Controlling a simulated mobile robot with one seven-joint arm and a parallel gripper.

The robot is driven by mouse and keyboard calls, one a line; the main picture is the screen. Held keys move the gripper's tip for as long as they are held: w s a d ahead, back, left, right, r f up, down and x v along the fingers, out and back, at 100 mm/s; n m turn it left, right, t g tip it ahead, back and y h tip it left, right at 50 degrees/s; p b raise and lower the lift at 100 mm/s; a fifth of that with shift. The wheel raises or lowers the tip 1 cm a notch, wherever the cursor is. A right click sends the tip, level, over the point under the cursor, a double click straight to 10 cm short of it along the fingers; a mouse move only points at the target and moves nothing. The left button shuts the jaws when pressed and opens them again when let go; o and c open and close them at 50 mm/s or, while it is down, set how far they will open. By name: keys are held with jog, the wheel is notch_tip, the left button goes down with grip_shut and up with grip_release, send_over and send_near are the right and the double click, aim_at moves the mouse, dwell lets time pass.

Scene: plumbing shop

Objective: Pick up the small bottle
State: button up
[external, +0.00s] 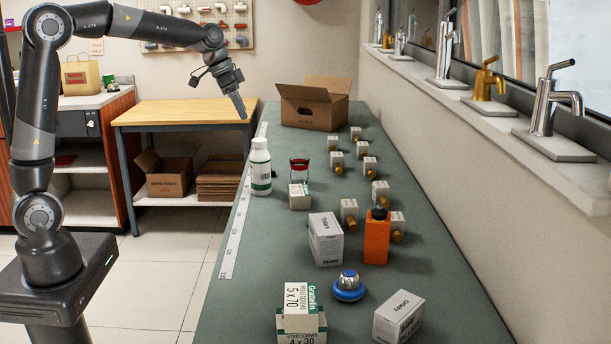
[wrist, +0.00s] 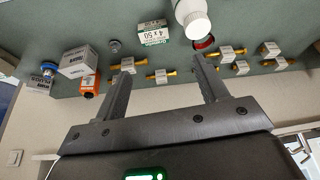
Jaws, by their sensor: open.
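A white bottle (external: 260,168) with a white cap and a green-marked label stands upright at the left edge of the green counter. In the wrist view the white bottle (wrist: 193,22) is at the top, beyond the right fingertip. An orange bottle (external: 377,238) with a black cap stands nearer the camera; it also shows in the wrist view (wrist: 90,85). My gripper (external: 241,106) hangs above and beyond the white bottle, apart from it. In the wrist view my gripper (wrist: 161,68) has its fingers wide apart with nothing between them.
The green counter (external: 262,265) holds several small boxed brass fittings (external: 349,210), a red-rimmed jar (external: 299,170), screw boxes (external: 298,308) and a blue-and-silver round item (external: 348,286). An open cardboard box (external: 314,103) stands at the far end. A wall with a tap ledge (external: 460,97) runs along the right.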

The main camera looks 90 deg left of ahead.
send_near(259, 139)
jog(key=r, duration=0.1)
jog(key=x, duration=0.5)
jog(key=shift+w+a+f, duration=0.1)
jog(key=shift+w+f, duration=0.05)
jog(key=shift+f, duration=0.25)
jog(key=f, duration=0.2)
jog(key=w+f, duration=0.1)
jog(key=f, duration=0.1)
jog(key=shift+w+d, duration=0.1)
jog(key=shift+d, duration=0.25)
jog(key=shift+w+a+f, duration=0.1)
jog(key=shift+w+f, duration=0.15)
jog(key=shift+f, duration=0.25)
jog(key=shift+c, duration=0.6)
grip_shut()
jog(key=shift+r, duration=0.1)
